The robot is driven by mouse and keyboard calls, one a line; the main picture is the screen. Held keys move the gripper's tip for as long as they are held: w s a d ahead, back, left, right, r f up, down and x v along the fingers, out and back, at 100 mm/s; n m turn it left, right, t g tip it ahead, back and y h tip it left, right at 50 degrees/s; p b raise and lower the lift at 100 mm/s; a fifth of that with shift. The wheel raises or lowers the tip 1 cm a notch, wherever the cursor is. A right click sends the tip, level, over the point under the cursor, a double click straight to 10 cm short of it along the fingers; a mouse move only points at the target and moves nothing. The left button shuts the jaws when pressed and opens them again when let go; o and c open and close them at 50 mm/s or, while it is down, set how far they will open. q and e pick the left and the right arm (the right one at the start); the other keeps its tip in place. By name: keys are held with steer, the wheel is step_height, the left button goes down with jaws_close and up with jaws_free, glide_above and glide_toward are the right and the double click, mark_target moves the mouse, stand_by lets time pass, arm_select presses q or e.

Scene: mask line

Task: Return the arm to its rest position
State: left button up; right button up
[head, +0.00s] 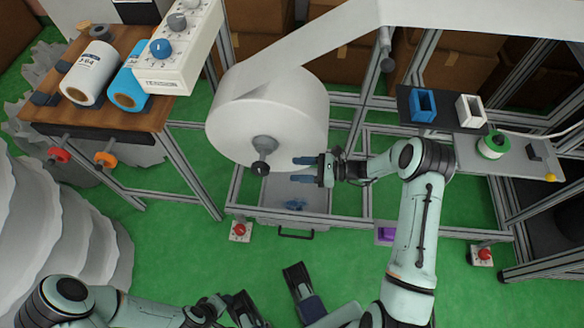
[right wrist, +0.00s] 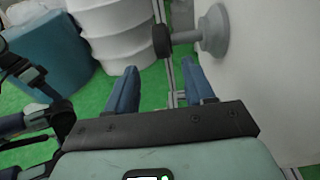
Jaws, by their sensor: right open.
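My right gripper (head: 304,168) is in the middle of the head view, its arm reaching in from the lower right. Its two blue fingers point left and are apart with nothing between them. In the right wrist view the same fingers (right wrist: 162,86) are parted over the green floor. The large white roll (head: 255,115) is just left of and behind the gripper. Its grey spindle with a dark knob (head: 262,162) shows left of the fingertips. My left gripper (head: 245,308) is low at the bottom edge, partly cut off; its fingers are not clear.
A grey tray (head: 290,222) with a handle and a blue item is below the roll. Metal frame bars surround it. A shelf (head: 520,158) with a tape spool (head: 491,145) is right. Green floor is open in front.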

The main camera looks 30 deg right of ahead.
stand_by(0.5)
steer(key=s+a+f+n+g+h, duration=0.45)
steer(key=s+f+n, duration=0.45)
steer(key=s, duration=0.3)
steer(key=s+a+f+n+g+h, duration=0.4)
steer(key=s+f+n+g+h, duration=0.15)
steer(key=s+f+n, duration=0.5)
arm_select(q)
steer(key=s+d+r+g+p, duration=0.1)
steer(key=s+r+p, duration=0.1)
steer(key=r+p, duration=0.6)
steer(key=s+d+r+g+p, duration=0.1)
steer(key=s+r+p, duration=0.1)
steer(key=r+p, duration=0.7)
steer(key=shift+s+d+m+h, duration=0.2)
steer(key=shift+s+m+h, duration=0.1)
steer(key=shift+s+h, duration=0.1)
arm_select(e)
steer(key=s+a+r, duration=0.2)
steer(key=r, duration=0.7)
steer(key=s+a+r+n, duration=0.1)
steer(key=s+r, duration=0.2)
steer(key=r, duration=0.7)
steer(key=shift+s+a+r, duration=0.3)
steer(key=shift+s+a, duration=0.05)
steer(key=shift+a, duration=0.05)
